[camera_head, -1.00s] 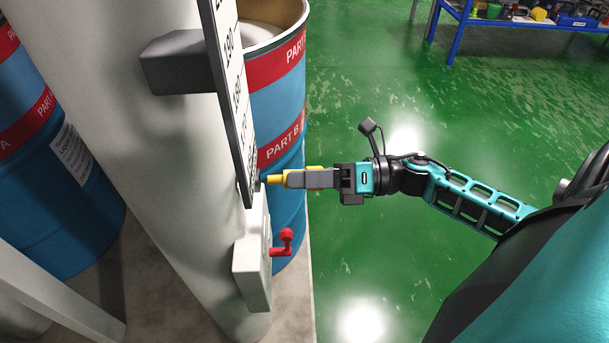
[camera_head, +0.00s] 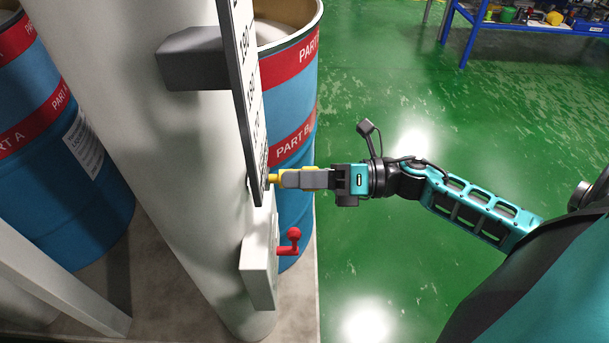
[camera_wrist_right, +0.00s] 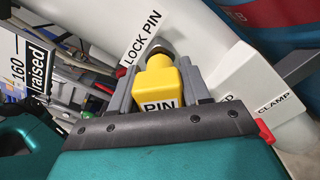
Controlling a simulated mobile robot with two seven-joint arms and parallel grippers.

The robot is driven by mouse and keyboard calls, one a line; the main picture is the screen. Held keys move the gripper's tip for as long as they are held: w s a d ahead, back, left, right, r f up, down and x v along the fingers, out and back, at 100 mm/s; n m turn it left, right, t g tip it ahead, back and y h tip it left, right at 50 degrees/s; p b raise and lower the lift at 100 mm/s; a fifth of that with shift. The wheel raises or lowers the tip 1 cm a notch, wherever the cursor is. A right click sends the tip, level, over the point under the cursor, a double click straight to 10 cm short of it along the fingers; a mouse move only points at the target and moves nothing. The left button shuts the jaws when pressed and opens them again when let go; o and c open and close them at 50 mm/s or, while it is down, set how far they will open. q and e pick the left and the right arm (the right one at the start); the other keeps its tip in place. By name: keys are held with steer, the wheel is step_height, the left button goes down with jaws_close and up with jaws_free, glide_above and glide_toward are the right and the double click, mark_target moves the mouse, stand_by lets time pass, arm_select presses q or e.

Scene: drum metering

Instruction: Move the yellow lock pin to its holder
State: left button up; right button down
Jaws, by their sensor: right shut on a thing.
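The yellow lock pin (camera_head: 274,178) is held in my right gripper (camera_head: 290,179), which is shut on it. It points left at the lower end of the scale board. In the right wrist view the yellow block marked PIN (camera_wrist_right: 160,82) sits between the grey fingers. Just beyond its far end is a dark round part (camera_wrist_right: 158,50), beside a LOCK PIN label (camera_wrist_right: 142,45) on the white column. This may be the holder; the pin hides much of it. I cannot tell whether the pin's tip is inside it. My left gripper is not in view.
The scale board (camera_head: 252,110) hangs along the white column (camera_head: 170,150). Below the gripper is a white box (camera_head: 260,262) with a red handle (camera_head: 292,243). Blue drums (camera_head: 292,120) stand behind and at left. Green floor at right is open.

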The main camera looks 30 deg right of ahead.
steer(key=shift+x, duration=0.75)
steer(key=shift+c, duration=2.3)
jaws_free()
steer(key=shift+d, duration=0.1)
steer(key=v, duration=1.2)
steer(key=shift+s+d, duration=0.2)
steer(key=shift+d, duration=0.1)
